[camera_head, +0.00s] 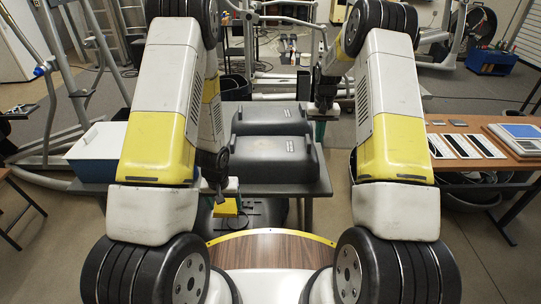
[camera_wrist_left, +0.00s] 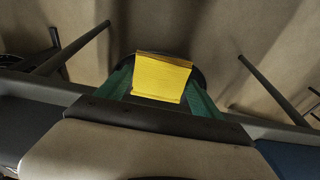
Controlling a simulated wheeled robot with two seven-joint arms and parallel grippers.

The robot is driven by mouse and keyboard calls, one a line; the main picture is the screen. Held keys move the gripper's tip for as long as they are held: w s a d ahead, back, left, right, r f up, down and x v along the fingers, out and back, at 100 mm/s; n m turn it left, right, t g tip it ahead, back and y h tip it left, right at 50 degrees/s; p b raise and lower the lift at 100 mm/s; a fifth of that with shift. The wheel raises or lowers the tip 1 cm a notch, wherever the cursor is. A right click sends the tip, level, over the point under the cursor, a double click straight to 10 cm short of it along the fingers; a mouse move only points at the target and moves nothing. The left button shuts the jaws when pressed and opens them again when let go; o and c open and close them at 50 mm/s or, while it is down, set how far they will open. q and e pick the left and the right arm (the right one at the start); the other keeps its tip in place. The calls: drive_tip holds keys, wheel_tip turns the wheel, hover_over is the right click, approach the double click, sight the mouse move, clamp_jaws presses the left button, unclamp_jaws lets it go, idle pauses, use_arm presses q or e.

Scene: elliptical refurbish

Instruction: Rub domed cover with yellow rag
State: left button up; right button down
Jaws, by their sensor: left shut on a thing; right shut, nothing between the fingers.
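A yellow rag (camera_head: 226,208) hangs in my left gripper (camera_head: 224,200), in front of the grey table's front edge. In the left wrist view the rag (camera_wrist_left: 162,78) sits between the green fingers of my left gripper (camera_wrist_left: 162,88), which is shut on it. Two dark, rounded covers lie on the table, a rear one (camera_head: 268,118) and a front one (camera_head: 272,158); I cannot tell which is the domed cover. My right gripper (camera_head: 320,128) is shut and empty, beside the right end of the rear cover.
The grey table (camera_head: 322,184) bears the covers. A white and blue bin (camera_head: 97,147) stands at left. A wooden table (camera_head: 450,135) at right holds tablets and a scale (camera_head: 517,132). Gym equipment fills the back. A wooden surface (camera_head: 270,250) is nearest me.

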drive_tip(key=shift+f, duration=1.7)
idle(0.4)
use_arm(q)
drive_tip(key=w+d+r, duration=0.2)
drive_tip(key=w+r, duration=0.2)
drive_tip(key=w, duration=0.1)
approach(279, 145)
drive_tip(key=shift+w+f, duration=0.15)
drive_tip(key=shift+f, duration=0.85)
drive_tip(key=shift+w+f, duration=0.2)
drive_tip(key=shift+f, duration=0.85)
drive_tip(key=shift+f, duration=0.95)
